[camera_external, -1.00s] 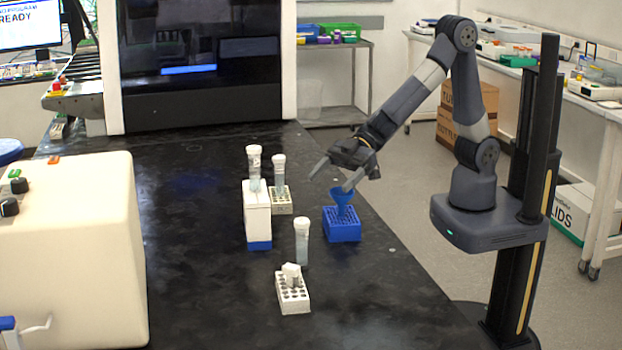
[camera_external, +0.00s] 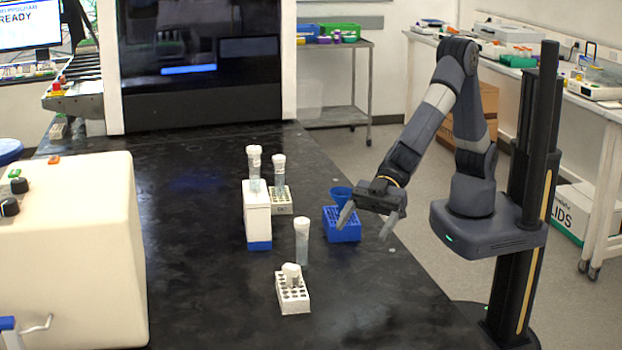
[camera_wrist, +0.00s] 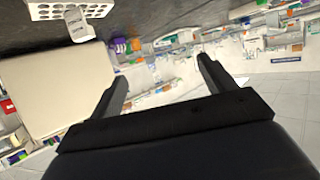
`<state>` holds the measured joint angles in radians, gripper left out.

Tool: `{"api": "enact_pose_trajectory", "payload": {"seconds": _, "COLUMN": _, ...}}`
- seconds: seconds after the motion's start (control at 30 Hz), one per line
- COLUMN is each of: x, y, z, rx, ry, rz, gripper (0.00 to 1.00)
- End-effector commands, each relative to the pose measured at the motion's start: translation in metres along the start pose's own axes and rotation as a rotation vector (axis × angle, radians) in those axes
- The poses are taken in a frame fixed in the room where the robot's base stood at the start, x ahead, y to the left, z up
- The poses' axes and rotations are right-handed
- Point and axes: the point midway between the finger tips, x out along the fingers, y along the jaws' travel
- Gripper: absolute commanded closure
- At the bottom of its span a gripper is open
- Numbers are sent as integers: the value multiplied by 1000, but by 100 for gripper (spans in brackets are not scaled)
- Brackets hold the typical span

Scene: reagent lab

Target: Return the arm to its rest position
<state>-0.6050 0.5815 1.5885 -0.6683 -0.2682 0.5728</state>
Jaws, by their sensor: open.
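My gripper (camera_external: 366,226) is open with nothing between its fingers. In the external view it hangs over the right part of the black bench, in front of the blue rack (camera_external: 343,232) and partly hiding it. A blue funnel (camera_external: 341,193) stands at that rack, apparently apart from my fingers, though the overlap makes the gap hard to judge. In the wrist view my two spread fingers (camera_wrist: 160,85) show with empty space between them.
A capped tube (camera_external: 302,242) stands on the black bench (camera_external: 200,290). A white rack (camera_external: 293,298) is near the front; it also shows in the wrist view (camera_wrist: 45,11). A white-and-blue holder (camera_external: 257,222) and a small rack (camera_external: 279,207) hold tubes. A cream machine (camera_external: 75,250) stands left.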

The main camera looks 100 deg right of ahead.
Motion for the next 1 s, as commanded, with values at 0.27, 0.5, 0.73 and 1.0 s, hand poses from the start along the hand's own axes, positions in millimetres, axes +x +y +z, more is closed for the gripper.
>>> {"api": "enact_pose_trajectory", "payload": {"seconds": 0.27, "x": 27, "y": -52, "z": 2, "rx": -9, "ry": -12, "rz": -52, "gripper": 22}}
{"api": "enact_pose_trajectory", "payload": {"seconds": 0.5, "x": 45, "y": -48, "z": 52, "rx": -7, "ry": -15, "rz": -47, "gripper": 22}}
{"api": "enact_pose_trajectory", "payload": {"seconds": 0.73, "x": 57, "y": -48, "z": 81, "rx": -7, "ry": -14, "rz": -46, "gripper": 22}}
{"api": "enact_pose_trajectory", "payload": {"seconds": 1.0, "x": 60, "y": -48, "z": 90, "rx": -8, "ry": -12, "rz": -46, "gripper": 22}}
